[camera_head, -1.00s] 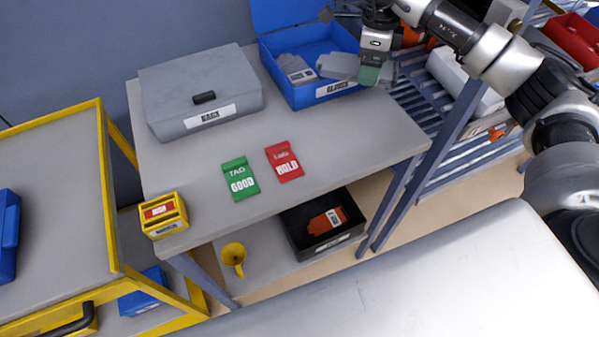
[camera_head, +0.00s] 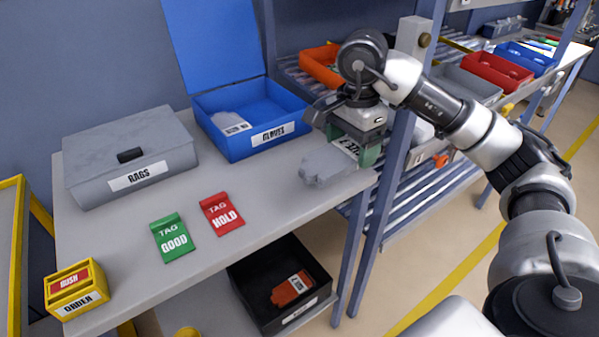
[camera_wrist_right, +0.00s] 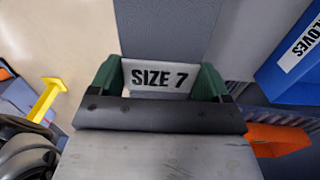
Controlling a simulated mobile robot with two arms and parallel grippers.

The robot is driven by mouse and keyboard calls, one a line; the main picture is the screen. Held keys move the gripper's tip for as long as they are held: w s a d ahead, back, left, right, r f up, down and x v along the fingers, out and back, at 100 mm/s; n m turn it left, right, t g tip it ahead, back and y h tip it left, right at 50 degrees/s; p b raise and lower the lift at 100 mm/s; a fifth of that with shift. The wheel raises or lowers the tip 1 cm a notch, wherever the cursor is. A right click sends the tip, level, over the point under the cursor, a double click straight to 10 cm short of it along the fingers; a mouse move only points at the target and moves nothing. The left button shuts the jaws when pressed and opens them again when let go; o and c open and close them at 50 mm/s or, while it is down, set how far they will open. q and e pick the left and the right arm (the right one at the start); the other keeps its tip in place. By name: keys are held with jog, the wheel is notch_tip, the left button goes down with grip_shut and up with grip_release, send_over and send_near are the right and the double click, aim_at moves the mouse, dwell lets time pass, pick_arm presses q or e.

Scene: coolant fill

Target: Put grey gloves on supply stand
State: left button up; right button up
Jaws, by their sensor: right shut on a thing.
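My right gripper (camera_head: 356,150), with green fingers, is shut on a pair of grey gloves (camera_head: 322,167) beside the blue GLOVES box. The gloves hang flat at the right end of the grey bench top, apparently above it; I cannot tell the gap. In the right wrist view, a white SIZE 7 label on the gloves (camera_wrist_right: 160,78) shows between the fingers (camera_wrist_right: 160,85). Another pale grey glove item (camera_head: 230,122) lies in the open blue GLOVES box (camera_head: 268,148). My left gripper is not in view. I cannot tell which furniture is the supply stand.
The grey bench (camera_head: 270,195) carries a closed RAGS box (camera_head: 130,158), a green GOOD tag (camera_head: 172,238), a red HOLD tag (camera_head: 222,213) and a yellow ORDER box (camera_head: 76,290). A black bin (camera_head: 280,285) sits below. A slatted rack (camera_head: 410,190) stands right.

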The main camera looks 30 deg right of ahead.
jog(key=w+f, duration=0.1)
jog(key=w, duration=0.1)
jog(key=w+a+f, duration=0.1)
jog(key=w+f, duration=0.1)
jog(key=w, duration=0.1)
jog(key=w+a+f, duration=0.1)
jog(key=w+f, duration=0.1)
jog(key=w, duration=0.1)
jog(key=shift+w+a+f+p, duration=0.15)
jog(key=shift+w+p, duration=0.1)
jog(key=shift+p, duration=0.15)
notch_tip(320, 180, down, 4)
jog(key=shift+r, duration=0.1)
jog(key=shift+f, duration=0.2)
jog(key=o, duration=0.9)
jog(key=shift+c, duration=0.2)
jog(key=shift+r, duration=0.6)
notch_tip(320, 180, up, 11)
jog(key=shift+p, duration=0.45)
